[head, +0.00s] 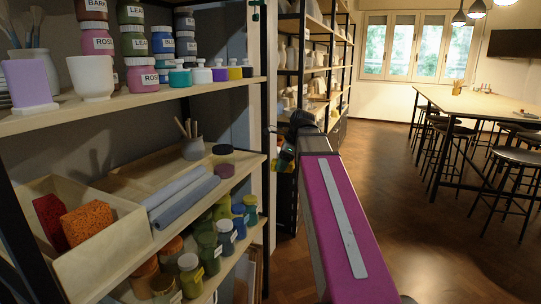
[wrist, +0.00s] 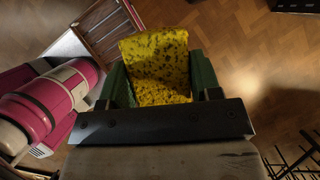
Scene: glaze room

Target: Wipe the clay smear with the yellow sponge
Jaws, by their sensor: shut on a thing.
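The yellow sponge (wrist: 158,62), speckled with dark spots, is between the two green fingers of my gripper (wrist: 160,85) in the wrist view. The fingers press on its left and right sides, and the floor shows below and beyond it. In the head view my gripper is small, beyond my magenta arm link, and the sponge shows as a small yellow patch (head: 286,156) there. I see no clay smear in either view.
A shelf unit on the left holds an open box (head: 118,246) with a red and an orange sponge (head: 87,223), rolled grey cloths (head: 180,196) and several jars. A long table (head: 490,106) with stools stands at the right. The wooden floor between is clear.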

